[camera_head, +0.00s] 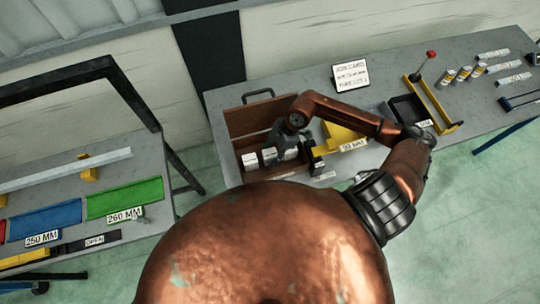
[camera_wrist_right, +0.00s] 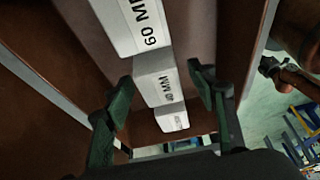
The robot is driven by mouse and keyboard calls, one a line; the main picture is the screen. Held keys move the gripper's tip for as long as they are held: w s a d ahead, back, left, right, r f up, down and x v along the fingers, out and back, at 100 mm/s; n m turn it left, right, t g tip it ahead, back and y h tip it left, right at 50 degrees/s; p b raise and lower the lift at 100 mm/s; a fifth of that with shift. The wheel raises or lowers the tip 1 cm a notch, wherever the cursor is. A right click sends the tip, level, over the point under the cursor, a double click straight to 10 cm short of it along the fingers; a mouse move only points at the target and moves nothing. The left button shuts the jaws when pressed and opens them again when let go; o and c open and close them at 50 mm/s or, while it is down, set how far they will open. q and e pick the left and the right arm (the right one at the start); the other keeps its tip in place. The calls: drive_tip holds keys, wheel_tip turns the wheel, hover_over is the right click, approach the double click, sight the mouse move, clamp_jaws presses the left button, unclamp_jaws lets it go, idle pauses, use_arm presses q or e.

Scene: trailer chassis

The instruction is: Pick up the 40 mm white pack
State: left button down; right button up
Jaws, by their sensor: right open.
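Three white packs stand in a row in the brown wooden box (camera_head: 235,122). In the right wrist view the nearest is marked 60 MM (camera_wrist_right: 135,25). The middle one, the 40 mm white pack (camera_wrist_right: 160,80), has a blurred label that seems to read 40 MM. A smaller white pack (camera_wrist_right: 172,118) lies beyond it, its label unreadable. My right gripper (camera_head: 282,150) reaches down into the box in the head view. In the wrist view its open fingers (camera_wrist_right: 160,92) appear on either side of the middle pack; contact cannot be told. My left gripper is out of view.
The box walls stand close around my right gripper. A yellow part (camera_head: 342,133), a dark tray (camera_head: 408,108) and a yellow frame (camera_head: 432,103) are to its right on the grey bench (camera_head: 390,73). A sign (camera_head: 351,77) stands behind. Another bench with blue and green mats (camera_head: 124,198) is at left.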

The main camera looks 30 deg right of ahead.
drive_tip(key=shift+f, duration=0.1)
drive_tip(key=shift+c, duration=0.2)
clamp_jaws()
idle(0.5)
